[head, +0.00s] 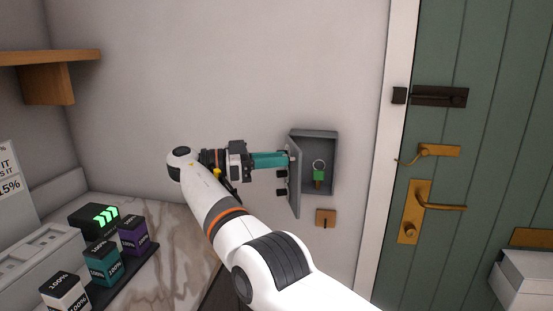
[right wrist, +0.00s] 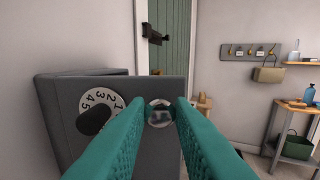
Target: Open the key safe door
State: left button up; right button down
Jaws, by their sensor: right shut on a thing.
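The grey key safe (head: 328,150) is on the wall left of the green door. Its door (head: 294,190) stands swung out at the box's left side, leaving the inside visible. A key with a green tag (head: 319,176) hangs inside from a ring. My right gripper (head: 291,157) has teal fingers and is shut on the small round knob on the safe door's outer face. In the right wrist view, this knob (right wrist: 160,113) sits between the fingertips, partly hidden. A number dial with a black knob (right wrist: 96,118) is left of it on the safe door (right wrist: 62,130).
A wooden plate (head: 325,217) is on the wall below the safe. The green door (head: 480,60) with brass handle (head: 440,207) stands at right. A marble counter (head: 165,255) with several small boxes is at left. My arm crosses the middle.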

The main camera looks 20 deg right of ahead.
jog(key=c, duration=1.3)
grip_release()
jog(key=shift+r+p, duration=3.35)
jog(key=shift+r, duration=1.65)
